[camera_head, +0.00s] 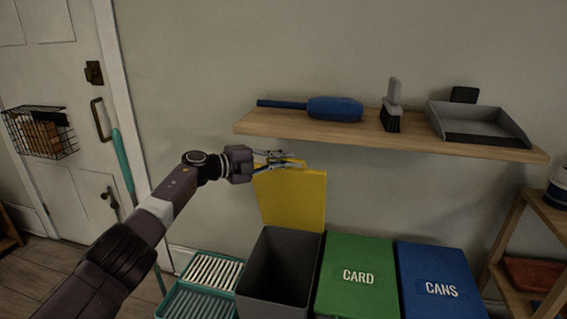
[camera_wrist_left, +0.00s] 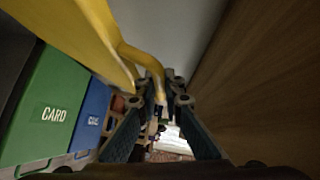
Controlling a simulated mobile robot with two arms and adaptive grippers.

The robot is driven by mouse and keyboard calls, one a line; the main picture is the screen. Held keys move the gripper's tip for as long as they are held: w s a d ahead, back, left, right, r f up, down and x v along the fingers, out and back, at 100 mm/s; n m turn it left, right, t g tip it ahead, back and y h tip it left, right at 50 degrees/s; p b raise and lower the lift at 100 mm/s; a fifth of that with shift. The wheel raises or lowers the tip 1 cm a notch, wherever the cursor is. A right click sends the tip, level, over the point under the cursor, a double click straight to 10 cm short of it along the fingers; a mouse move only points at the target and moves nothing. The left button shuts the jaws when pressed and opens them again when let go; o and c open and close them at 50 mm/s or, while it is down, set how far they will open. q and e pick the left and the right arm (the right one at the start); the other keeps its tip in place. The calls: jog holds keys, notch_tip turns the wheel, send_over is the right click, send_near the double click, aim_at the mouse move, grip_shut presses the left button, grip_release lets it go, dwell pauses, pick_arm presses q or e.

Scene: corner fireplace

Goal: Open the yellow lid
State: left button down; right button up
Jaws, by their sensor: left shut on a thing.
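The yellow lid (camera_head: 291,199) stands raised, close to upright, at the back of a dark grey bin (camera_head: 278,266). The bin's mouth is open and its inside looks dark. My left gripper (camera_head: 283,160) is at the lid's top edge, shut on the lid's handle. In the left wrist view the yellow lid (camera_wrist_left: 75,35) fills the upper left, and its curved handle (camera_wrist_left: 143,60) runs to my left gripper's fingers (camera_wrist_left: 167,95). The exact contact is partly hidden by the fingers. My right gripper is not in view.
A wooden shelf (camera_head: 300,126) is just above and behind the gripper, holding a blue duster (camera_head: 334,109), a brush (camera_head: 391,108) and a dustpan (camera_head: 478,123). Green CARD (camera_head: 358,274) and blue CANS (camera_head: 440,280) lids are shut at right. Teal racks (camera_head: 213,271) stand left.

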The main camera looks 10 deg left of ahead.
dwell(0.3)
pick_arm(q)
jog(key=c, duration=2)
grip_release()
jog(key=shift+c, duration=0.2)
jog(key=shift+a, duration=0.1)
